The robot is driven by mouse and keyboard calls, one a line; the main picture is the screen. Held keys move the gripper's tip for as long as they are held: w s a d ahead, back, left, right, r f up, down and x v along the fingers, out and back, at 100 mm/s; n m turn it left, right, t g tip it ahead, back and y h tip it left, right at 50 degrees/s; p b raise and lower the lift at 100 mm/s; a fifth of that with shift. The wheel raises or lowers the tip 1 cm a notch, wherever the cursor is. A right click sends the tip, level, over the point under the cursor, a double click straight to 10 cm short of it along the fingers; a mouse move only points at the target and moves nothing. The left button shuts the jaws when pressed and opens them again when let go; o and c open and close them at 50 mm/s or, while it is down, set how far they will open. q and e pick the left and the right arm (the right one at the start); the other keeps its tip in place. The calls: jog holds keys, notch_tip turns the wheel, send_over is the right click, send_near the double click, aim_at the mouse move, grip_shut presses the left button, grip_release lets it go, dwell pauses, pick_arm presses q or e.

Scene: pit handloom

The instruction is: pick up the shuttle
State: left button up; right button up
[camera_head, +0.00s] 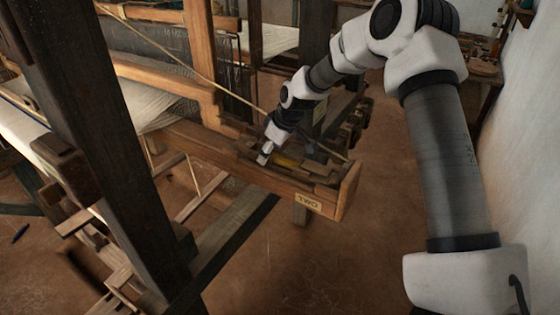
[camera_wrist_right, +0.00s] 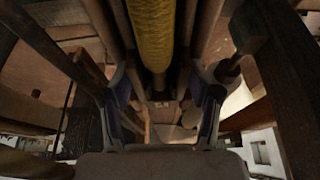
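The shuttle shows as a yellow yarn-wound part (camera_head: 286,161) inside the wooden box at the end of the loom beam marked "TWO". In the right wrist view the yellow yarn (camera_wrist_right: 152,32) lies lengthwise between dark wooden sides. My right gripper (camera_head: 265,153) is at the left end of the yellow part, pointing down into the box. In the wrist view its two fingers (camera_wrist_right: 161,100) stand apart, with no object visibly clamped between them. Whether they touch the shuttle's sides cannot be told. My left gripper is out of view.
The box's front wall (camera_head: 290,196) and raised end block (camera_head: 349,190) bound the space around the shuttle. A dark loom post (camera_head: 85,110) stands at the left, and a slanting cord (camera_head: 215,82) runs toward the box. The floor (camera_head: 370,250) at the right is clear.

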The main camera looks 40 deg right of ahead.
aim_at(239, 145)
jog(key=shift+s, duration=0.1)
jog(key=c, duration=0.5)
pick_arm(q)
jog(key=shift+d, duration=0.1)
pick_arm(e)
jog(key=shift+d+f, duration=0.1)
jog(key=shift+c, duration=0.2)
jog(key=shift+w+r+p, duration=0.15)
jog(key=shift+r+p, duration=0.45)
jog(key=shift+w+r+p, duration=0.15)
jog(key=shift+r+p, duration=0.8)
jog(key=shift+r, duration=0.2)
pick_arm(q)
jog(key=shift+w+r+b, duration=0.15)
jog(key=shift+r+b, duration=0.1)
jog(key=shift+b, duration=1)
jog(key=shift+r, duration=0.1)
pick_arm(e)
jog(key=w+a, duration=0.1)
jog(key=a, duration=0.4)
jog(key=w+a+r, duration=0.1)
jog(key=w+a, duration=0.1)
jog(key=a, duration=0.3)
jog(key=w+a, duration=0.2)
jog(key=a, duration=0.3)
jog(key=shift+r, duration=0.2)
